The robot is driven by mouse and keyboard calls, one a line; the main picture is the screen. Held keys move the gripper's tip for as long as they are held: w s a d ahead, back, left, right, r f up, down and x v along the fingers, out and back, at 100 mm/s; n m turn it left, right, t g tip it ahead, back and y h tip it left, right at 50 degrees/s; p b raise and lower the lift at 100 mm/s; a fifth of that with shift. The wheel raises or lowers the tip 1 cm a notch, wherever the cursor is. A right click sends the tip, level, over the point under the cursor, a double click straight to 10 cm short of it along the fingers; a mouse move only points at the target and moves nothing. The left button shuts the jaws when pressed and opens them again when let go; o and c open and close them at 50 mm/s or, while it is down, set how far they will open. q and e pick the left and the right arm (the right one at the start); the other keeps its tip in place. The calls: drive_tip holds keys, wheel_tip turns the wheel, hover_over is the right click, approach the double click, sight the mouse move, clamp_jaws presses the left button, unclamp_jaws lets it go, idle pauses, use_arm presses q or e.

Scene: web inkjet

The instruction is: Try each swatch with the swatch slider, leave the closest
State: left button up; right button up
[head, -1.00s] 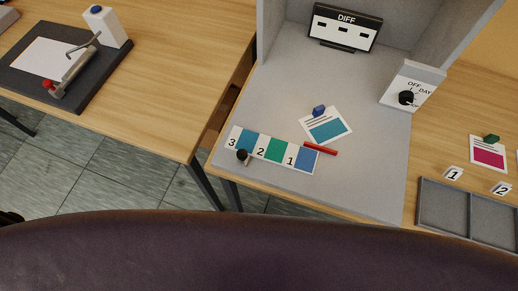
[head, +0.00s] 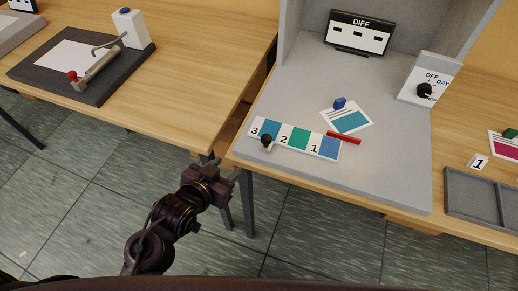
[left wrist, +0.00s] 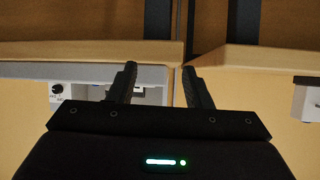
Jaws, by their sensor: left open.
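The swatch slider (head: 295,138) is a white strip with blue and green patches numbered 3, 2 and 1, lying on the grey booth floor. A small black knob (head: 267,140) stands at its front edge, near the 3 and 2 end. A red bar (head: 343,137) lies by the 1 end. Just behind is a white card with a teal patch (head: 348,121) and a blue clip (head: 339,103). My left gripper (head: 226,169) is open and empty, in front of the table edge and left of the slider. In the left wrist view its two fingers (left wrist: 161,78) are apart with nothing between them.
A DIFF display (head: 357,36) showing dashes stands at the booth's back. A box with an OFF/DAY dial (head: 424,90) stands right. A clamp board (head: 50,84) is left.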

sight(263, 143)
use_arm(q)
drive_tip(key=d+r+t+h, duration=0.1)
drive_tip(key=d+r+h, duration=0.1)
drive_tip(key=d, duration=0.1)
drive_tip(key=d+r+m+t+h, duration=0.1)
drive_tip(key=d+r+t+h, duration=0.1)
drive_tip(key=d+r+h, duration=0.1)
drive_tip(key=shift+r+t, duration=0.1)
drive_tip(key=shift+t, duration=0.2)
drive_tip(key=p+x, duration=0.1)
drive_tip(key=x, duration=0.6)
drive_tip(key=shift+c, duration=0.3)
clamp_jaws()
